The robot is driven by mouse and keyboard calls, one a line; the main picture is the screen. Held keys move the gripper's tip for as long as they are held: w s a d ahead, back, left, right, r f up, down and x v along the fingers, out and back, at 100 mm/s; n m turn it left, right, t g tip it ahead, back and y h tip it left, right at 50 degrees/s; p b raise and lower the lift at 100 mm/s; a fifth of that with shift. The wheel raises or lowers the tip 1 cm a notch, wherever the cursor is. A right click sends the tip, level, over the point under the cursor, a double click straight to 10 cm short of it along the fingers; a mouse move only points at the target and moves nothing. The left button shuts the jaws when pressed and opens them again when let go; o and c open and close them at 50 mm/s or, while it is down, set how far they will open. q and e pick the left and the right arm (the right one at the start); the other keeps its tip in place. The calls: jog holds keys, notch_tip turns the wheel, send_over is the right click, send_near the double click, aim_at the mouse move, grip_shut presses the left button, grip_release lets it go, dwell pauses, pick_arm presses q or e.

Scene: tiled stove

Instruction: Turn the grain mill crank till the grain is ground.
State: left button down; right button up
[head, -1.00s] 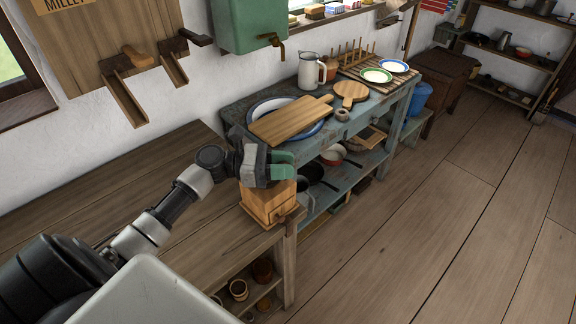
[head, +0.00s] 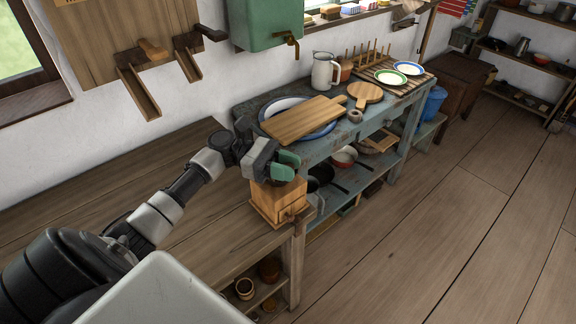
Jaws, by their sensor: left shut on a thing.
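The grain mill (head: 277,203) is a small wooden box on the near corner of the brown wooden bench. Its small drawer knob faces the front right. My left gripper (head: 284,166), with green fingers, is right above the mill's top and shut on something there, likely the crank. The crank and the top of the mill are hidden behind the gripper, and no grain shows. My right gripper is not in view.
Beside the bench stands a blue-grey table (head: 330,143) with a cutting board (head: 303,119), a round board (head: 365,94), a white jug (head: 325,71) and plates. A green tank (head: 264,22) hangs above. Open floor lies to the right.

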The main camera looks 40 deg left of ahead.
pick_arm(q)
jog(key=c, duration=0.9)
grip_release()
jog(key=b+v, duration=0.3)
jog(key=v, duration=0.7)
jog(key=shift+a, duration=0.35)
jog(key=shift+o, duration=0.2)
